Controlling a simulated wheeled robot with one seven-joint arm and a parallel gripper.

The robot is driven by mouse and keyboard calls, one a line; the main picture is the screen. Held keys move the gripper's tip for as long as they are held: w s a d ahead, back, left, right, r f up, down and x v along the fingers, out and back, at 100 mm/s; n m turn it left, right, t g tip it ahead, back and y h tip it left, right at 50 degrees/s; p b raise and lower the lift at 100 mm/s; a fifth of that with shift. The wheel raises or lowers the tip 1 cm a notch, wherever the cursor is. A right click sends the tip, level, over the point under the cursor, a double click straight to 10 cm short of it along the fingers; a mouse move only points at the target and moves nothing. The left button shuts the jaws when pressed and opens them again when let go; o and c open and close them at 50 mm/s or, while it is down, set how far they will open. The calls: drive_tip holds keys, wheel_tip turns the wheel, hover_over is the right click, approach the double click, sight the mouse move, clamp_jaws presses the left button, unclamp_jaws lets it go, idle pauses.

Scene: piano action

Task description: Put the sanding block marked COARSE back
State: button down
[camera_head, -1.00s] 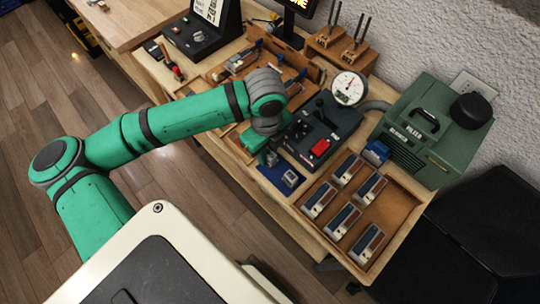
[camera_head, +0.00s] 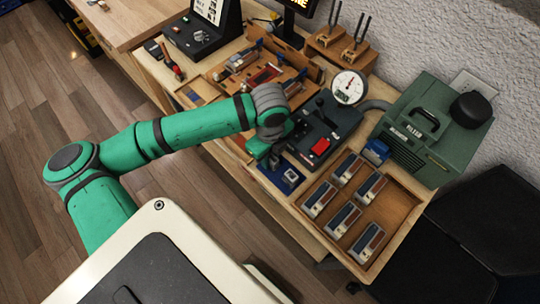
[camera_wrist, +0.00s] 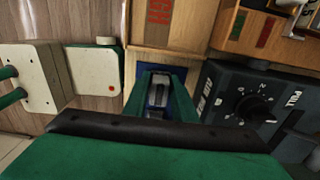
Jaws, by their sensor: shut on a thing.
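My gripper (camera_wrist: 159,104) is shut on a small grey-and-blue block (camera_wrist: 158,92), seen between the green fingers in the wrist view. No marking on it can be read, so I cannot tell from the lettering whether it is the COARSE one. A dark blue mat (camera_wrist: 143,68) lies under or just behind it. In the head view, my gripper is low over the bench at the left edge of the blue mat (camera_head: 270,173), and the hand hides the fingertips. A wooden tray (camera_head: 297,56) with coloured places and several tools is behind the arm.
A dark control box with a red switch (camera_head: 320,146) stands close right of my gripper. A wooden tray (camera_head: 397,207) at the front right holds several red-and-blue blocks. A dial gauge (camera_head: 348,87) and a green machine (camera_head: 432,128) stand behind.

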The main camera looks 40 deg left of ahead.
drive_tip(key=shift+s+d+f, duration=0.1)
drive_tip(key=shift+f, duration=0.35)
drive_tip(key=c, duration=1.5)
unclamp_jaws()
drive_tip(key=shift+o, duration=0.2)
wheel_tip(320, 180, up, 13)
drive_tip(key=shift+r, duration=0.15)
